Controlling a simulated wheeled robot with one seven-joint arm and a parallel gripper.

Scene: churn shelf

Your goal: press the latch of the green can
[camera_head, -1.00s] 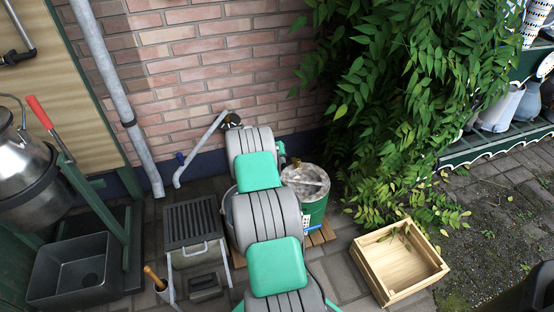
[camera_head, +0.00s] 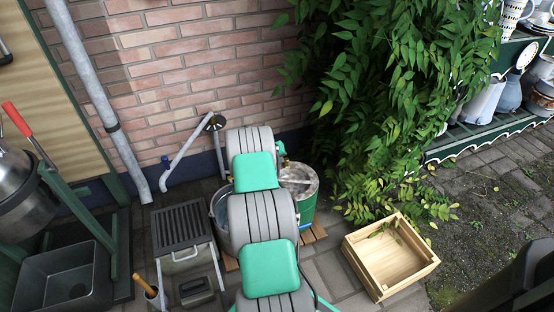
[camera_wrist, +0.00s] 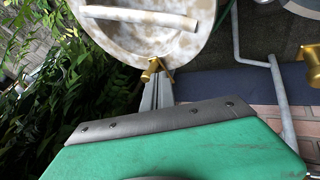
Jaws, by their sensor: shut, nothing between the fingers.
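The green can (camera_head: 308,212) stands upright on a wooden slat base, right of my arm in the head view, partly hidden by it. Its worn whitish lid (camera_wrist: 130,38) has a pale bar across it and fills the top of the wrist view. A brass latch (camera_wrist: 150,70) sits at the lid's rim. My gripper (camera_wrist: 157,88) is shut and empty, its fingertips at or just below the latch in the picture; I cannot tell whether they touch it. In the head view my arm hides the gripper.
A metal tub (camera_head: 221,213) stands left of the can, partly behind my arm. A slatted dark bench (camera_head: 181,228) is further left. A wooden crate (camera_head: 362,262) lies at right, and leafy branches (camera_head: 370,120) hang close by the can. A brick wall (camera_head: 190,60) stands behind.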

